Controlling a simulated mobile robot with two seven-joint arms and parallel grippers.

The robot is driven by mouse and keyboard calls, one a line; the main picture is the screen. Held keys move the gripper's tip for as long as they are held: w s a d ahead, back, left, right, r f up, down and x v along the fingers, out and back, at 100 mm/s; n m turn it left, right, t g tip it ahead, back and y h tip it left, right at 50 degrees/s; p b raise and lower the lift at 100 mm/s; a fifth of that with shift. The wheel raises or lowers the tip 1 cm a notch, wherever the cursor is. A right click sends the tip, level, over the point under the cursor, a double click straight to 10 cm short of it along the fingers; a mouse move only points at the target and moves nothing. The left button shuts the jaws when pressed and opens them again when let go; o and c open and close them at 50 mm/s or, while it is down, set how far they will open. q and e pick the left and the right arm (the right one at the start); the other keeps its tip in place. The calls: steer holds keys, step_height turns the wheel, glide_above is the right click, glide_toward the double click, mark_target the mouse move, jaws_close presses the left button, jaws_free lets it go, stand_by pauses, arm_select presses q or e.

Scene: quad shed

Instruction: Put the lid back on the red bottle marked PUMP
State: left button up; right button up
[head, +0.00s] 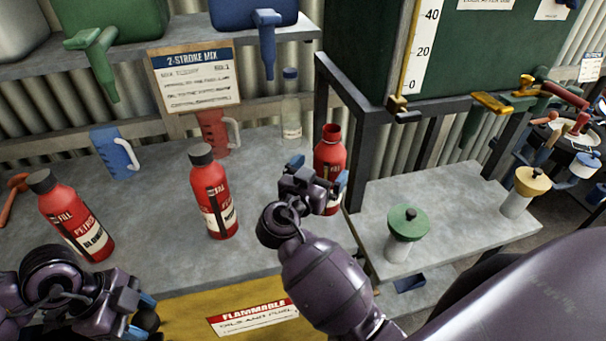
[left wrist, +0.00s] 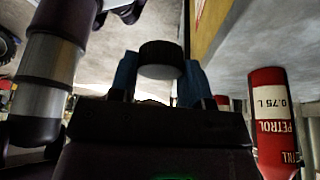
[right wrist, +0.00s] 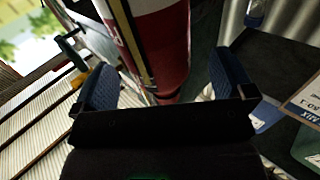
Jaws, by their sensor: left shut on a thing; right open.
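A red bottle (head: 331,152) with no lid stands upright at the right end of the grey bench; my gripper hides most of its label, so I cannot read its marking. My right gripper (head: 318,171) is open at this bottle, its fingers on either side of the red body (right wrist: 160,40) in the right wrist view. My left gripper (head: 148,314) is low at the front left of the head view, before the bench. In the left wrist view it is shut on a black ribbed lid (left wrist: 161,57).
Two capped red bottles stand on the bench, one at left (head: 72,220) marked BLOWER and one mid-bench (head: 213,195). Behind are a blue jug (head: 116,153), a red jug (head: 213,130) and a clear bottle (head: 291,110). A green-topped container (head: 407,222) stands on the right-hand shelf.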

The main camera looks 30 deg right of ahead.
arm_select(q)
steer(key=shift+d+r+p, duration=0.1)
steer(key=shift+r+p, duration=0.45)
steer(key=shift+r, duration=0.3)
arm_select(e)
steer(key=x, duration=0.3)
steer(key=shift+d+r, duration=0.2)
steer(key=shift+d, duration=0.2)
steer(key=shift+w+d, duration=0.15)
steer(key=shift+d, duration=0.05)
steer(key=shift+f, duration=0.1)
jaws_close()
arm_select(q)
steer(key=shift+f+b, duration=0.4)
steer(key=shift+f, duration=0.05)
arm_select(e)
step_height(320, 180, up, 20)
